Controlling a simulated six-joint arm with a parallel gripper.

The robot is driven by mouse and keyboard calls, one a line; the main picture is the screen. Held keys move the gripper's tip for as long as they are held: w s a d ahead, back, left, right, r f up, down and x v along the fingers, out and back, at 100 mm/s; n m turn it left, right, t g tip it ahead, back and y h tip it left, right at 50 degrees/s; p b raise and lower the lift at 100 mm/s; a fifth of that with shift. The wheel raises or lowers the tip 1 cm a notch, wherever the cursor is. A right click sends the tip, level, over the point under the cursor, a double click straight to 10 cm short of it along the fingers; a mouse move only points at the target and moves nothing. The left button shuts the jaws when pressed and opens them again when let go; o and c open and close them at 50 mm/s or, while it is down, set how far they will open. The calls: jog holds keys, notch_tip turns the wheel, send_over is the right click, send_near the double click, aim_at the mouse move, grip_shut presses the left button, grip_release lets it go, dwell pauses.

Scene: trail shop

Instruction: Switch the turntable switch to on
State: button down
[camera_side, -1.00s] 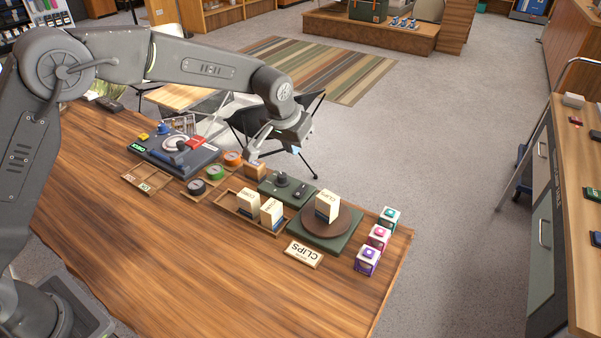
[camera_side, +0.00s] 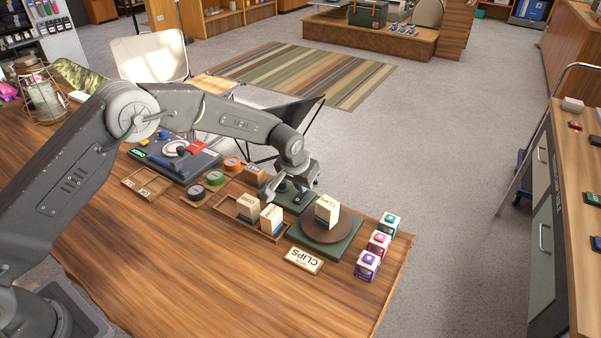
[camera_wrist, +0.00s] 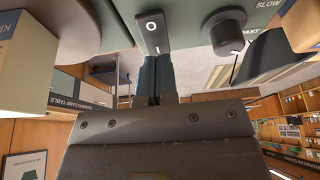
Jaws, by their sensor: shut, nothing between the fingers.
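The turntable switch (camera_wrist: 152,32) is a dark rocker marked O and I on a green control box (camera_wrist: 185,12). A dark round knob (camera_wrist: 225,30) sits beside it, near the word SLOW. My gripper (camera_wrist: 157,58) is shut and empty, its fingertips at the I end of the switch. Whether they touch it or how the rocker is tilted, I cannot tell. In the side view my gripper (camera_side: 279,190) is low over the control box, largely hiding it.
A wooden tray (camera_side: 229,212) with two cartons (camera_side: 259,212) lies close by on the left. Several coloured cubes (camera_side: 379,243) line the right table edge. The near tabletop (camera_side: 210,275) is clear.

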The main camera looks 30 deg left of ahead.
jog(key=shift+f, duration=0.3)
jog(key=shift+w+f, duration=0.25)
jog(key=shift+f, duration=0.15)
jog(key=shift+s, duration=0.2)
jog(key=shift+s+r, duration=0.15)
jog(key=shift+s, duration=0.5)
jog(key=shift+r, duration=0.1)
